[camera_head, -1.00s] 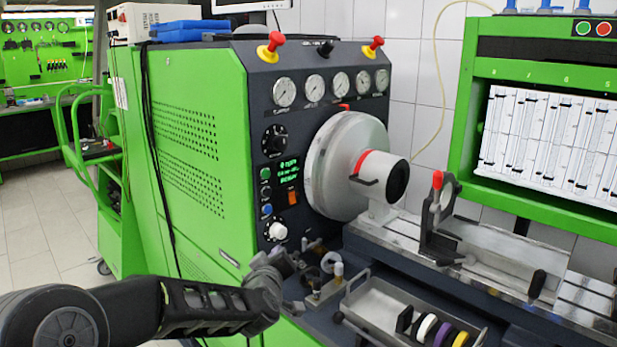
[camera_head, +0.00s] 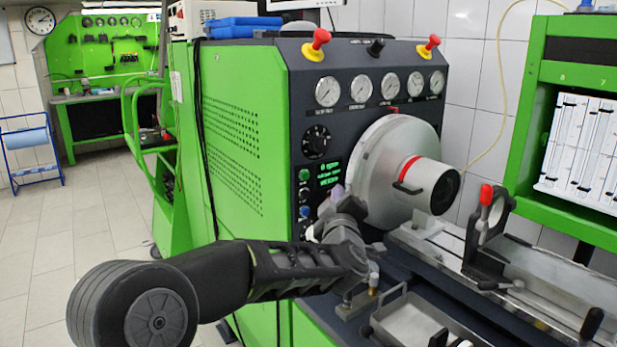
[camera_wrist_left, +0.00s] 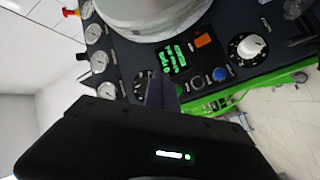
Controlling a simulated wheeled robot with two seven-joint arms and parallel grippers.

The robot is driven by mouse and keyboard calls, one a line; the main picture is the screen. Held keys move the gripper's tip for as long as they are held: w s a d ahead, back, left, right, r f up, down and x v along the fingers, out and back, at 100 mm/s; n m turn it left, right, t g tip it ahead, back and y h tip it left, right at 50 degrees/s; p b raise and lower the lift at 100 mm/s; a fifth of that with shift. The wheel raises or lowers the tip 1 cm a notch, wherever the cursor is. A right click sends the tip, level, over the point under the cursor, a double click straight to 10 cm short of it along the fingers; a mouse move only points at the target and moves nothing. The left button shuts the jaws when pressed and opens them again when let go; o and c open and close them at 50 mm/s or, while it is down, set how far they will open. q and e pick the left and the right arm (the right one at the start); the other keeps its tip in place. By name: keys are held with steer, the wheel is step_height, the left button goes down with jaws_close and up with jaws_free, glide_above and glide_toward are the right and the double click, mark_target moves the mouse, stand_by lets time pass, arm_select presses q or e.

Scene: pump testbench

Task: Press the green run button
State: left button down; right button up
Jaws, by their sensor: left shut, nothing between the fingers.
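The green run button (camera_head: 303,175) is the top one in a short column on the dark control panel (camera_head: 300,95). A dark button (camera_head: 304,193) and a blue button (camera_head: 304,211) sit below it. My left gripper (camera_head: 331,204) is shut and empty, in front of the panel, right of and a little below the green button in the head view. I cannot tell whether the fingertips touch the panel. My right gripper is not in view.
The green display (camera_head: 329,174) is right of the buttons. A large silver drum (camera_head: 395,165) projects from the panel close to my gripper. A white knob (camera_wrist_left: 248,47) and an orange switch (camera_wrist_left: 203,40) are nearby. A metal tray (camera_head: 410,320) lies on the bench below.

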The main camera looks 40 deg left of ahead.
mark_target(305, 175)
arm_select(q)
steer(key=shift+w+a, duration=0.4)
steer(key=shift+a, duration=1)
steer(key=shift+w+a, duration=0.45)
steer(key=shift+a, duration=0.95)
steer(key=shift+w+a, duration=0.4)
steer(key=shift+a, duration=1)
steer(key=shift+a, duration=0.15)
steer(key=shift+w+a+b, duration=0.1)
steer(key=shift+a+b, duration=0.15)
steer(key=shift+b, duration=0.1)
